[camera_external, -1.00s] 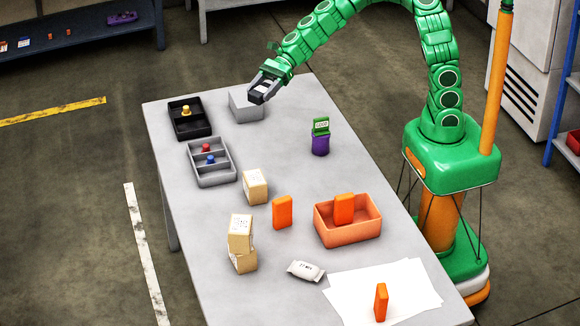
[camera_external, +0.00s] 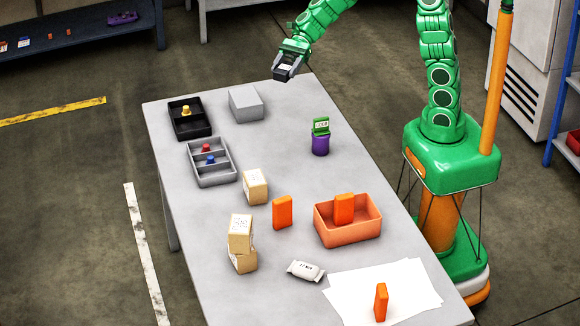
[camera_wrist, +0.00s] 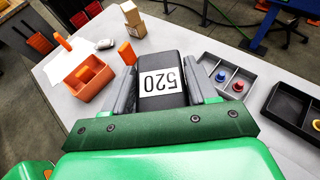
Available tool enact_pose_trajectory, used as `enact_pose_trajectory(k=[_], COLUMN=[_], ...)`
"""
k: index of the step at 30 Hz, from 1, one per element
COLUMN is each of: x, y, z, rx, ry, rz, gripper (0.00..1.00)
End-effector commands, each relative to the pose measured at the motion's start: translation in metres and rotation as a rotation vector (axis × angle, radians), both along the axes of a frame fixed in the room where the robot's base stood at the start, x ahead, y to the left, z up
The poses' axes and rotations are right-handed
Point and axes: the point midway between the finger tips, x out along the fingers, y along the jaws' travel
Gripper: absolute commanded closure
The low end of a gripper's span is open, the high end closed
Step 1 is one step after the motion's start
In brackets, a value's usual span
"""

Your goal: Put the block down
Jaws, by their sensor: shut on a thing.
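My gripper (camera_external: 288,66) is above the far end of the table, near its far right corner. It is shut on a dark block (camera_wrist: 162,80) with a white label that reads 520. The block sits between the two grey fingers in the wrist view, and its dark end (camera_external: 283,73) also shows in the external view. The block is clear of the grey tabletop (camera_external: 285,150), and its underside is hidden.
A grey box (camera_external: 246,104), a black tray (camera_external: 189,117) and a grey divided tray (camera_external: 211,162) stand at the far left. A purple container (camera_external: 320,145), cardboard boxes (camera_external: 255,186), orange blocks (camera_external: 282,212) and an orange bin (camera_external: 348,233) stand nearer. The tabletop's middle has free room.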

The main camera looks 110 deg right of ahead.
Motion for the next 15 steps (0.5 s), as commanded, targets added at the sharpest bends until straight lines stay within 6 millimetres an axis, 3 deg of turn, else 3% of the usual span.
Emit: enact_pose_trajectory(k=[5,15], x=[-0.011,-0.010], y=[-0.008,-0.006], z=[0.003,-0.048], rx=[-0.001,0.003], ry=[-0.001,0.002], rz=[0.008,0.011], gripper=[0.98,0.98])
